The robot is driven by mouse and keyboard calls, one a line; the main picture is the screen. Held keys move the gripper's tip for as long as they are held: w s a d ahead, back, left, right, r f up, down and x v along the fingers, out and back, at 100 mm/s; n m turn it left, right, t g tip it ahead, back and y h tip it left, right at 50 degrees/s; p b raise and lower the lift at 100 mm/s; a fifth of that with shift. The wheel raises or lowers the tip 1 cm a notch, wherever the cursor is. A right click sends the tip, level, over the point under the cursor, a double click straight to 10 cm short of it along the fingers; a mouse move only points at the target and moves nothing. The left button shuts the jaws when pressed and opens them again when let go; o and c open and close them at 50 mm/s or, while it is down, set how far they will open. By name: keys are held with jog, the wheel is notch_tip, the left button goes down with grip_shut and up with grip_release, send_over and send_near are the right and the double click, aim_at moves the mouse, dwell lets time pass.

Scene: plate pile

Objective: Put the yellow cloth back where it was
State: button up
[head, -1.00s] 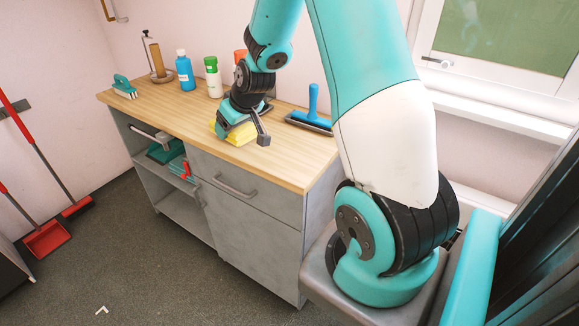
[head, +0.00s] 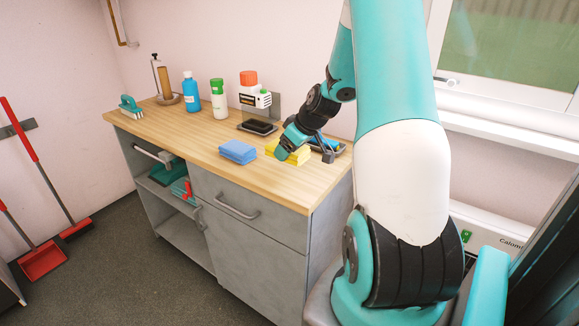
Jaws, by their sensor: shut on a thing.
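The yellow cloth (head: 272,150) is a folded block at the right part of the wooden counter (head: 190,138). My gripper (head: 302,154) is shut on it from above, with a teal finger over its middle and a dark finger at its right. The jaws hide part of the cloth. I cannot tell whether its underside touches the counter. A folded blue cloth (head: 238,152) lies on the counter to the left, apart from the yellow one.
A blue-handled tool (head: 328,144) is close to the right of my gripper.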

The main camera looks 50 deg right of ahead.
aim_at(284, 173)
jog(key=shift+f, duration=3.15)
jog(key=shift+f, duration=0.15)
jog(key=o, duration=0.9)
